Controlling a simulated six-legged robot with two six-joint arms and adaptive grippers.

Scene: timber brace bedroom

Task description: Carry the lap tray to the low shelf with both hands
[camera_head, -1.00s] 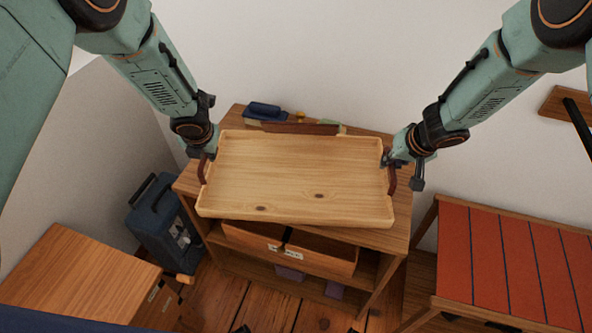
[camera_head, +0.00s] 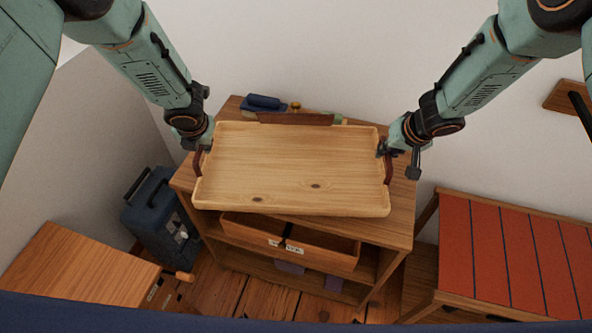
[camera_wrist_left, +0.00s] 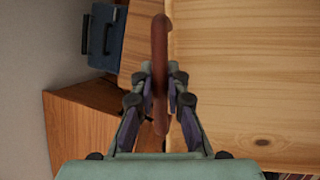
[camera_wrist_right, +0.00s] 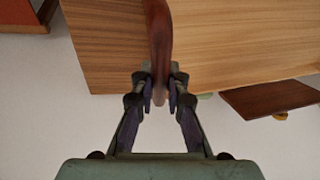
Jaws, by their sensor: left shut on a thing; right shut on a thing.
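The lap tray (camera_head: 290,165) is pale wood with a raised rim and a dark red-brown handle at each end. It is empty and looks about level, over the top of the low wooden shelf (camera_head: 400,222); I cannot tell whether it touches the top. My left gripper (camera_head: 200,150) is shut on the left handle (camera_wrist_left: 160,60), with its fingers on both sides of it. My right gripper (camera_head: 388,152) is shut on the right handle (camera_wrist_right: 159,40) in the same way. The shelf's middle level holds a wooden drawer box (camera_head: 320,247) with pale labels.
Behind the tray on the shelf top are a dark blue item (camera_head: 263,102) and a dark brown board (camera_head: 295,118). A blue case (camera_head: 160,225) stands left of the shelf, beside a wooden cabinet (camera_head: 80,265). A red slatted bench (camera_head: 510,255) stands to the right.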

